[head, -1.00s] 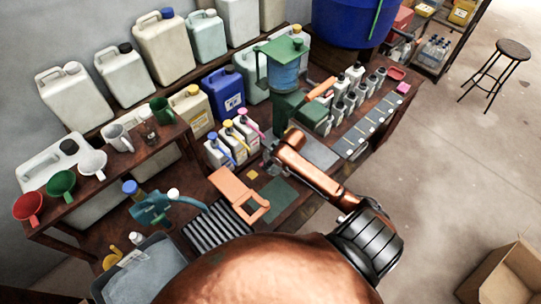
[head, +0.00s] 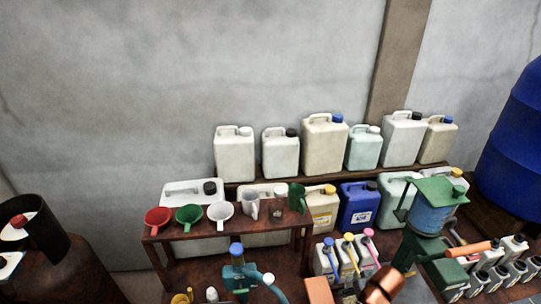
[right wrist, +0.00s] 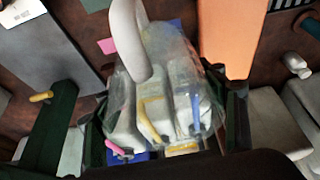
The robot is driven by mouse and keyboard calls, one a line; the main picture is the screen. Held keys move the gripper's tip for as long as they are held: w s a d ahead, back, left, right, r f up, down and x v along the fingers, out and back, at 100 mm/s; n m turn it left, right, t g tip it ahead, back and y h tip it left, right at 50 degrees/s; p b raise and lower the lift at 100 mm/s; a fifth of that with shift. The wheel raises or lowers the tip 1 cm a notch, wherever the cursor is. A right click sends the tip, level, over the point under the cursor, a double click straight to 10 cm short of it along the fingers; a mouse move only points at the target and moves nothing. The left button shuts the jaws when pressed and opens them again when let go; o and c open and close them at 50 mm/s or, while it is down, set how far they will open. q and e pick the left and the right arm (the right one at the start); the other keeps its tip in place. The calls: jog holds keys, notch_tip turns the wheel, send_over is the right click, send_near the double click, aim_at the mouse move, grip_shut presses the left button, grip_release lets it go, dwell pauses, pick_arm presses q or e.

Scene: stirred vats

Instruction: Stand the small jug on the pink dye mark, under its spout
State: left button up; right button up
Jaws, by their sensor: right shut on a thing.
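In the right wrist view my right gripper (right wrist: 168,116) is shut on a small clear jug (right wrist: 180,48) with a pale loop handle (right wrist: 124,38). The pump bottles show through or behind its clear wall, so its lower outline is hard to read. The pink spout (head: 368,234) tops the rightmost of three white pump bottles in the head view. My copper right arm (head: 382,285) shows at the bottom edge there. My left gripper is not in view.
Beside the pink-topped bottle stand yellow (head: 349,239) and blue (head: 328,243) pumps. A green machine (head: 432,215) stands to their right. An orange object (right wrist: 226,38) lies right of the jug in the wrist view. A shelf (head: 232,234) holds funnels and jugs.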

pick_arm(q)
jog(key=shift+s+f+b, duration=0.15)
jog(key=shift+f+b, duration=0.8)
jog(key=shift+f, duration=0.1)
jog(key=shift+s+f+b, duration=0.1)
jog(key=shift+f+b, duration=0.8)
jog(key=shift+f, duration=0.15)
pick_arm(e)
jog(key=a+r+m, duration=0.1)
jog(key=a+r, duration=1.1)
jog(key=shift+w+a, duration=0.15)
jog(key=shift+w, duration=0.05)
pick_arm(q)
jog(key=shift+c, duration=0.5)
